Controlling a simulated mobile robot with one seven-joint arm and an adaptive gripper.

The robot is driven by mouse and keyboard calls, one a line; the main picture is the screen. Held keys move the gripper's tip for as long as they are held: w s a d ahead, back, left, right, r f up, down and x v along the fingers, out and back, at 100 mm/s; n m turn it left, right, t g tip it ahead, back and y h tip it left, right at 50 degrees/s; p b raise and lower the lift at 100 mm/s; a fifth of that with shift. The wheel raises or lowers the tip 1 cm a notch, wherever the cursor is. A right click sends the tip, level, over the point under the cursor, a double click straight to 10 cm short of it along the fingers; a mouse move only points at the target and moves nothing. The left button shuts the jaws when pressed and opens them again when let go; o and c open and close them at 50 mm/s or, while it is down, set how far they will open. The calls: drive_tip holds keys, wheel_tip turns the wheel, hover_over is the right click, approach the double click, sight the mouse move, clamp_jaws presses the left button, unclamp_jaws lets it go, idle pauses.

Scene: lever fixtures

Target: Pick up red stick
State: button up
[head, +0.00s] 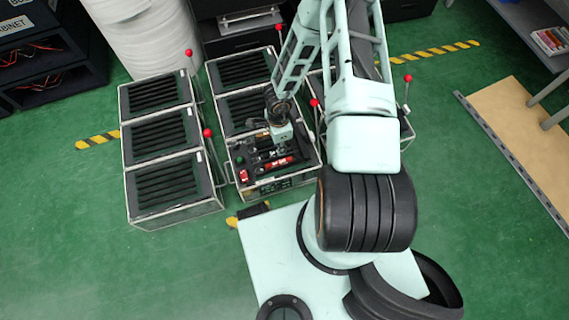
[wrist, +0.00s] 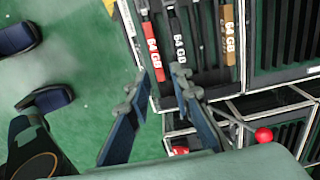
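The red stick (head: 275,163) lies in the front compartment of the middle fixture (head: 262,180). In the wrist view the red stick (wrist: 153,48), marked 64 GB, is at the upper middle, beside a black stick (wrist: 181,42) and an orange-brown stick (wrist: 229,38). My gripper (head: 283,132) is over this compartment. In the wrist view my gripper (wrist: 163,84) is open, its two fingers spread apart with nothing between them. The fingertips show just below the red and black sticks. I cannot tell its exact height above them.
Another slatted fixture (head: 165,140) stands to the left, and another is partly hidden behind my arm. Levers with red knobs (head: 208,133) rise beside the fixtures. A red knob (wrist: 264,135) also shows in the wrist view. Green floor (head: 75,220) at the left is clear.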

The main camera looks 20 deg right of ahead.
sight(280, 162)
drive_tip(key=shift+s+a+f+b, duration=0.15)
drive_tip(key=shift+f+b, duration=1.05)
drive_tip(key=shift+f, duration=1.6)
drive_tip(key=shift+s+f+b, duration=0.2)
drive_tip(key=shift+f+b, duration=1)
drive_tip(key=shift+f, duration=1.55)
drive_tip(key=shift+f, duration=0.25)
clamp_jaws()
